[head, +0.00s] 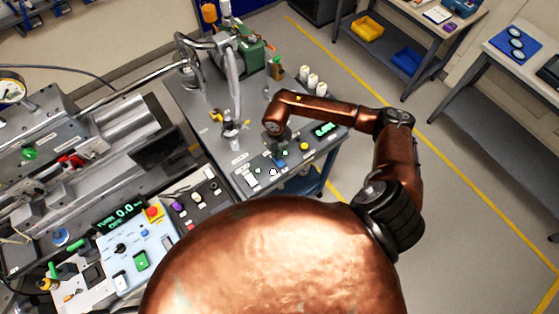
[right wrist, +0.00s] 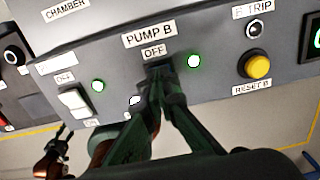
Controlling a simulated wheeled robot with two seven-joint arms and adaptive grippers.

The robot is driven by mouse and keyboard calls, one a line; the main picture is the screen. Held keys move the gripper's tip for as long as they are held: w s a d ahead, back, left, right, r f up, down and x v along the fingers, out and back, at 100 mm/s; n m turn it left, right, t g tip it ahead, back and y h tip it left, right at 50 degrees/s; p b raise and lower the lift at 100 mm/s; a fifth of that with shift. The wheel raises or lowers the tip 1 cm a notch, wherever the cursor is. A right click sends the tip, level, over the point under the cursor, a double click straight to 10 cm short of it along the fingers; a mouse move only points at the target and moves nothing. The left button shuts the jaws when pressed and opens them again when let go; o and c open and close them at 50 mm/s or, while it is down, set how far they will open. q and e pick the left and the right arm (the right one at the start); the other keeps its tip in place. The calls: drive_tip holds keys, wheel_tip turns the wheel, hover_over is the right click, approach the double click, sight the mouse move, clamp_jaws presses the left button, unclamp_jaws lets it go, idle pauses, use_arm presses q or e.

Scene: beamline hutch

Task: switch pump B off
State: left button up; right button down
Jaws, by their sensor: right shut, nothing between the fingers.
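The pump B switch sits under the PUMP B and OFF labels (right wrist: 153,50) on the grey panel in the right wrist view. My right gripper (right wrist: 159,70) is shut and empty, its fingertips right at the switch just below OFF. The fingers hide most of the switch, so its position and any contact cannot be told. A green lamp (right wrist: 194,61) to its right is lit. In the head view my right gripper (head: 275,142) reaches down over the panel from the right. A small dark gripper, seemingly my left one (right wrist: 62,136), shows at lower left; its jaws are unclear.
A neighbouring white rocker switch (right wrist: 74,101) with its lit green lamp (right wrist: 98,86) is left of my fingers. The yellow RESET B button (right wrist: 257,67) is to the right, below the B TRIP lamp (right wrist: 254,28). White cylinders (head: 313,82) stand behind my arm.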

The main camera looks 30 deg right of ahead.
drive_tip(key=shift+f, duration=0.3)
drive_tip(key=shift+r, duration=0.15)
drive_tip(key=shift+r+p, duration=1.8)
drive_tip(key=shift+r, duration=1.65)
